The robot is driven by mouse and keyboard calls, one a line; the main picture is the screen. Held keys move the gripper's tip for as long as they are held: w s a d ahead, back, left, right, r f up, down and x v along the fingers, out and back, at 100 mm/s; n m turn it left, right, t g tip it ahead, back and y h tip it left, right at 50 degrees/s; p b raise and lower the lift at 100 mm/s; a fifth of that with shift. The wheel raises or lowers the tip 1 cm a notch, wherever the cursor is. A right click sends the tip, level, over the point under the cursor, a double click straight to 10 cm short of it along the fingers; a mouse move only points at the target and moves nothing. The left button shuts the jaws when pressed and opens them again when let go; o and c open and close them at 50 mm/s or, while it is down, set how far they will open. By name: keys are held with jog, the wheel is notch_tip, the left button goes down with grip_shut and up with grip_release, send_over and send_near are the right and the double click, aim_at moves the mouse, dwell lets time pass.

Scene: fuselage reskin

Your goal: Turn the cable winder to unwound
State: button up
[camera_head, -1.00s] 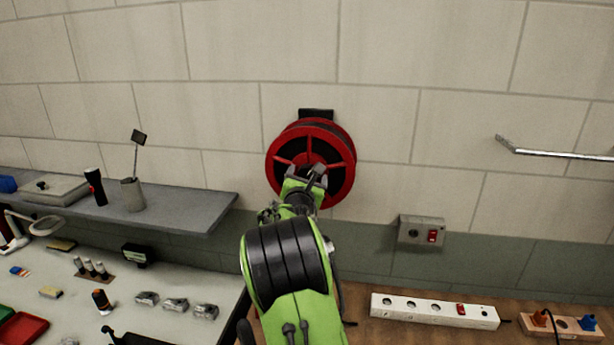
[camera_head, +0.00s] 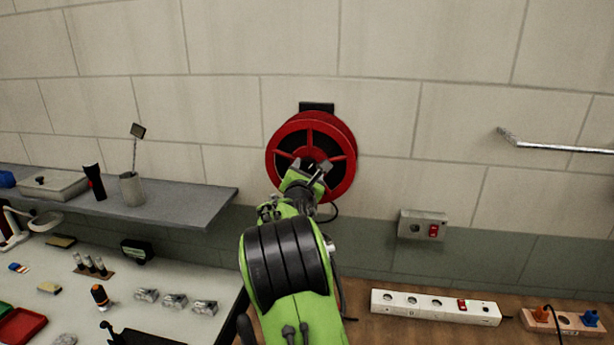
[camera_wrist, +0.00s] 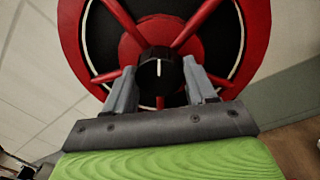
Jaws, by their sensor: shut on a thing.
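The cable winder (camera_head: 331,142) is a red spoked reel on a dark bracket on the tiled wall. It also fills the upper part of the wrist view (camera_wrist: 236,45). At its centre is a black knob (camera_wrist: 160,66) with a white line that stands nearly upright in the wrist view. My gripper (camera_head: 313,175) is at the reel's centre. In the wrist view my gripper (camera_wrist: 158,80) has its two grey fingers on either side of the knob, shut on it. In the head view my gripper and wrist hide the knob and the reel's lower left part.
A grey shelf (camera_head: 190,212) with a cup and boxes is at left, above a cluttered table (camera_head: 190,270). A switch box (camera_head: 423,225) and a metal rail (camera_head: 560,150) are on the wall at right. A power strip (camera_head: 435,307) lies on the wooden surface below.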

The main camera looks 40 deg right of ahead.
jog(key=m+b, duration=0.2)
jog(key=m, duration=0.1)
jog(key=m+b, duration=0.3)
jog(key=shift+f+m, duration=0.2)
jog(key=shift+m, duration=0.1)
jog(key=m+g+b, duration=0.1)
jog(key=m+b, duration=0.4)
jog(key=m, duration=0.7)
jog(key=m+h+b, duration=0.1)
jog(key=m+b, duration=0.3)
jog(key=m, duration=0.7)
jog(key=shift+w+a+m+g+b, duration=0.1)
jog(key=shift+w+m+g+b, duration=0.05)
jog(key=shift+m+g+b, duration=0.25)
jog(key=m, duration=0.6)
jog(key=shift+b, duration=0.35)
jog(key=m, duration=0.5)
jog(key=shift+m+b, duration=0.35)
jog(key=shift+m, duration=0.05)
jog(key=m, duration=0.5)
jog(key=shift+r+y+b, duration=0.1)
jog(key=shift+y+b, duration=0.3)
jog(key=shift+m, duration=0.3)
